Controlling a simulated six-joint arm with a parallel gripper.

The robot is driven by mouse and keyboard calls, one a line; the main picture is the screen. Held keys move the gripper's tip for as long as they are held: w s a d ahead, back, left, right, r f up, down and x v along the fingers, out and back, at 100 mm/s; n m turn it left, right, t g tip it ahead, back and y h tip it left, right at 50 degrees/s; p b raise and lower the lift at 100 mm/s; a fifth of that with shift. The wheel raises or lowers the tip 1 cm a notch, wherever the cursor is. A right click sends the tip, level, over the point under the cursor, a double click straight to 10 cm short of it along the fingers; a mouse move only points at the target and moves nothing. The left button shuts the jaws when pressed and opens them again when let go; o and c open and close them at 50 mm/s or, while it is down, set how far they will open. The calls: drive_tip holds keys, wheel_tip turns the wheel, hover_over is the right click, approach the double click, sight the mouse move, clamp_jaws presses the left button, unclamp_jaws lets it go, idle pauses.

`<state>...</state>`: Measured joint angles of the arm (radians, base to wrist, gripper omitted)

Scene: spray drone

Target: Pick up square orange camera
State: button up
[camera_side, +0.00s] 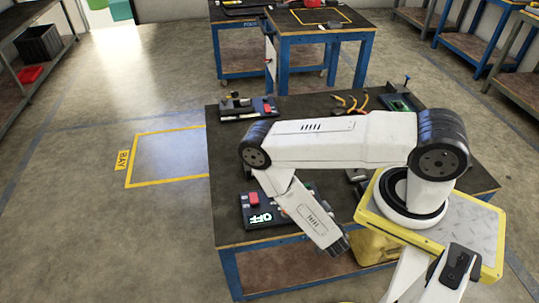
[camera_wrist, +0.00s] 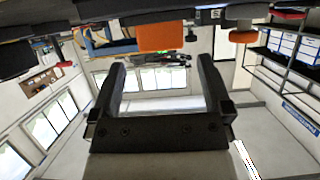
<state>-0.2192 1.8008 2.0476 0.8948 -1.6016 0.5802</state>
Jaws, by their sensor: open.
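A blocky orange piece (camera_wrist: 161,37) shows at the top middle of the wrist view, hanging from a dark surface. It may be the square orange camera; I cannot tell for sure. My gripper (camera_wrist: 163,75) is open and empty, with its two dark fingers wide apart below the orange piece and not visibly touching it. In the side view, the end of my arm (camera_side: 338,245) is a dark tip near the front edge of the dark workbench (camera_side: 228,165). I cannot make out the orange camera there, and my arm hides part of the bench.
A dark box with a red block and a lit "OFF" sign (camera_side: 261,217) sits at the bench's front left. A similar device (camera_side: 247,109) stands at the back left. A second orange piece (camera_wrist: 243,36) shows in the wrist view.

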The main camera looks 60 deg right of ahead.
drive_tip(key=shift+w+f, duration=0.1)
drive_tip(key=shift+x, duration=2.4)
drive_tip(key=shift+w, duration=0.1)
drive_tip(key=c, duration=1.3)
drive_tip(key=shift+r, duration=5)
drive_tip(key=shift+w, duration=0.1)
